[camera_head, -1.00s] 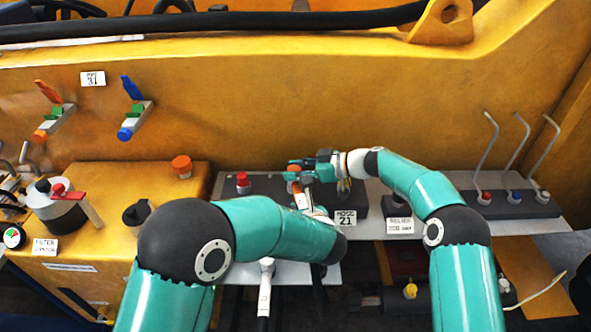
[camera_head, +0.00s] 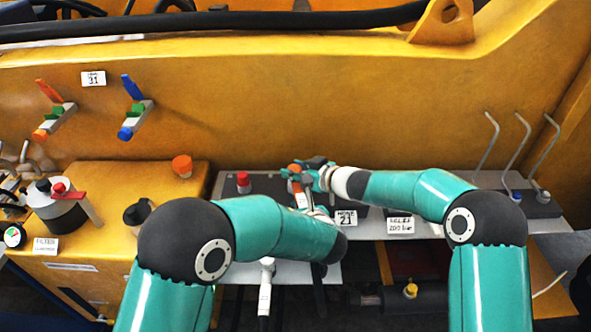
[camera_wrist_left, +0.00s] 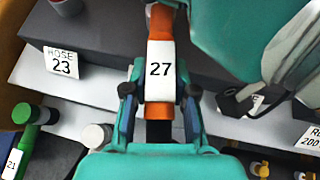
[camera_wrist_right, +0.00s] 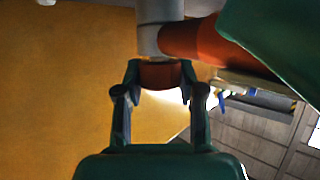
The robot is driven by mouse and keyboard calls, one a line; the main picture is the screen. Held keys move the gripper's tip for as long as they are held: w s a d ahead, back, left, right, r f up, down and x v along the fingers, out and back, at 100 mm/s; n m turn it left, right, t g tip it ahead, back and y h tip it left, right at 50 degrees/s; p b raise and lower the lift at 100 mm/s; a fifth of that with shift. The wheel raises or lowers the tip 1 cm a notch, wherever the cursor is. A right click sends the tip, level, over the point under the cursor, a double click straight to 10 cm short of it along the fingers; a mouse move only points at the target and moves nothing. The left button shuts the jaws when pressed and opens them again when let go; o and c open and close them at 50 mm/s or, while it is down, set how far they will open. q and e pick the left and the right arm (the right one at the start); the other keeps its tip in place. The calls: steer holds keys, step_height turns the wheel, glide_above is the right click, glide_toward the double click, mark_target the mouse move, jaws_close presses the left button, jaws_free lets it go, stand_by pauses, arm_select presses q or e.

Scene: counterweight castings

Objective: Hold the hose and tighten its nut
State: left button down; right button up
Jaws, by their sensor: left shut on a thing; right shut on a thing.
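The hose has a white sleeve marked 27 (camera_wrist_left: 160,70) with orange bands above and below it in the left wrist view. My left gripper (camera_wrist_left: 160,108) is shut on the hose, a finger on either side of the sleeve's lower part. In the right wrist view, my right gripper (camera_wrist_right: 160,92) is shut on an orange-brown nut (camera_wrist_right: 160,76), below a grey fitting (camera_wrist_right: 160,38). In the head view, the right gripper (camera_head: 308,176) is just above the left gripper (camera_head: 312,210), at the orange hose end (camera_head: 296,170). The gripped faces are partly hidden.
A dark block with a red cap (camera_head: 243,181) stands left of the grippers. Bent grey levers (camera_head: 488,145) stand at right. The yellow wall is close behind.

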arm_select(q)
steer(key=shift+s+f, duration=0.1)
steer(key=shift+f, duration=0.05)
arm_select(e)
steer(key=shift+w+d+r+m+t+h, duration=0.1)
steer(key=shift+r+m+t+h, duration=0.05)
steer(key=shift+m+t+h, duration=0.2)
steer(key=o, duration=0.9)
steer(key=shift+o, duration=1.3)
steer(key=v, duration=1.2)
